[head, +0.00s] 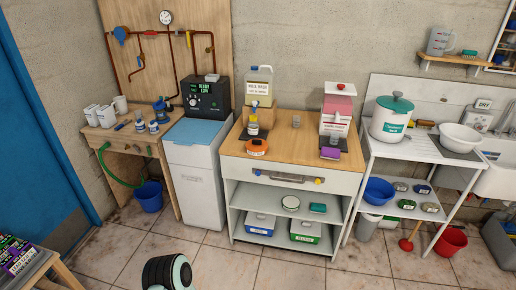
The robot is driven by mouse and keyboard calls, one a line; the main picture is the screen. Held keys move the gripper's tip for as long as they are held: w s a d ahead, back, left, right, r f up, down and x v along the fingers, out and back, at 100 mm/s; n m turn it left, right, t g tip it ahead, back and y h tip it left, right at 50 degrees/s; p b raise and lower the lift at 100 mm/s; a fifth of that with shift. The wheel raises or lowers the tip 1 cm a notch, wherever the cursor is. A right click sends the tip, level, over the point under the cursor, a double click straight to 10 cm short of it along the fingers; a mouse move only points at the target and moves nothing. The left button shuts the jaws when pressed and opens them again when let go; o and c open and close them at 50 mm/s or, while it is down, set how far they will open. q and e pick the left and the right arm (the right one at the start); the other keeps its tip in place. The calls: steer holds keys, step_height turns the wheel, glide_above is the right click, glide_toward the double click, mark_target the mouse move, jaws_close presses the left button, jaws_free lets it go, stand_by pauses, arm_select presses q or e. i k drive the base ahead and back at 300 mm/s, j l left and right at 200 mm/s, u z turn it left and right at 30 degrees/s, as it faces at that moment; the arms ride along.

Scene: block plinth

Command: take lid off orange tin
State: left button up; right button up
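The orange tin (257,147) is a low, round thing with a pale label on its front. It sits near the front left edge of the wooden top of the middle cabinet (290,143). Its top is also orange, and its lid appears to be on, though it is small in the head view. Neither gripper is in view. Only a dark rounded part with a pale ring, probably part of my own arm, shows at the bottom edge.
The worktop between is mostly clear. The floor in front is open.

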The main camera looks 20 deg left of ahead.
mark_target(254, 145)
steer(key=j+z, duration=0.15)
steer(key=z, duration=0.25)
steer(key=i+j+z, duration=0.1)
steer(key=z, duration=0.3)
steer(key=j+z, duration=0.65)
steer(key=j, duration=0.2)
steer(key=j+z, duration=0.3)
steer(key=j, duration=0.2)
steer(key=k+j, duration=0.1)
steer(key=j, duration=0.25)
steer(key=k+j+z, duration=0.15)
steer(key=j, duration=0.55)
steer(key=k+z, duration=0.05)
